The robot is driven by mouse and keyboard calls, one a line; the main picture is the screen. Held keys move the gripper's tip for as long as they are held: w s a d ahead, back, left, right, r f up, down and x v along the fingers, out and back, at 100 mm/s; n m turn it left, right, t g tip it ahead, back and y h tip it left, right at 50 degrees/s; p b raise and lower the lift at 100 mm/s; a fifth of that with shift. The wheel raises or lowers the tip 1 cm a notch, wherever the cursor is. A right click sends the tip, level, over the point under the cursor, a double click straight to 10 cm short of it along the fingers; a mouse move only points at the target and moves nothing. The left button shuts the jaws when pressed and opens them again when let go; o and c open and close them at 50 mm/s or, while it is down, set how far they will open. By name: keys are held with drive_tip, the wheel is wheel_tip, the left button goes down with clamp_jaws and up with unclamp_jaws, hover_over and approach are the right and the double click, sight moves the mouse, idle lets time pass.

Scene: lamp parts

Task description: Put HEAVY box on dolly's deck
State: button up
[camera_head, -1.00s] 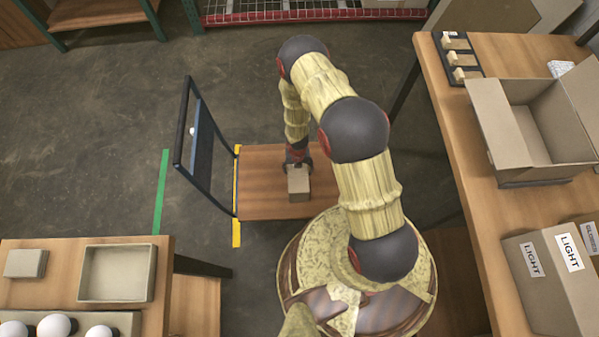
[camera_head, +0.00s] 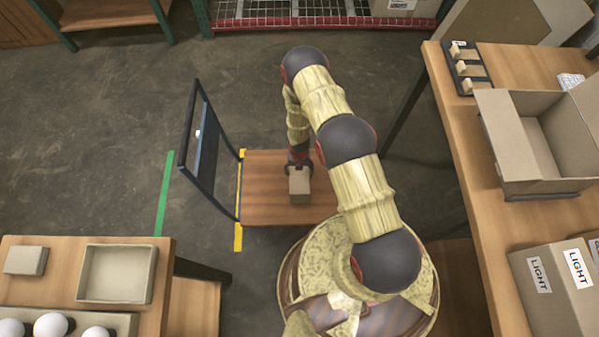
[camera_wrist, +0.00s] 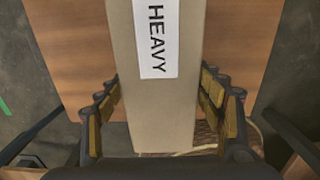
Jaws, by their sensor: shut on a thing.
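The HEAVY box (camera_head: 299,184) is a small tan carton at my gripper, over the dolly's wooden deck (camera_head: 262,208) in the head view. In the wrist view the box (camera_wrist: 185,105) fills the middle, with a white HEAVY label on its face. My gripper (camera_head: 299,168) is shut on the box. In the wrist view its fingers (camera_wrist: 165,110) lie along both sides of the box. The deck (camera_wrist: 75,45) shows behind the box there. Whether the box's underside touches the deck or hangs just above it, I cannot tell.
The dolly's dark upright handle (camera_head: 203,145) stands at the deck's left edge. A right-hand table (camera_head: 468,165) holds an open carton (camera_head: 525,140) and a LIGHT box (camera_head: 545,290). A left-hand table (camera_head: 60,270) holds a tray, a small box and white bulbs. Floor left of the dolly is clear.

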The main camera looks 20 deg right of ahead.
drive_tip(key=shift+w+f, duration=0.1)
drive_tip(key=shift+f, duration=0.05)
wheel_tip(320, 180, down, 3)
drive_tip(key=shift+w+f+b, duration=0.1)
drive_tip(key=shift+f+b, duration=0.1)
drive_tip(key=shift+b, duration=0.55)
drive_tip(key=shift+r, duration=0.1)
drive_tip(key=o, duration=2)
drive_tip(key=shift+o, duration=0.5)
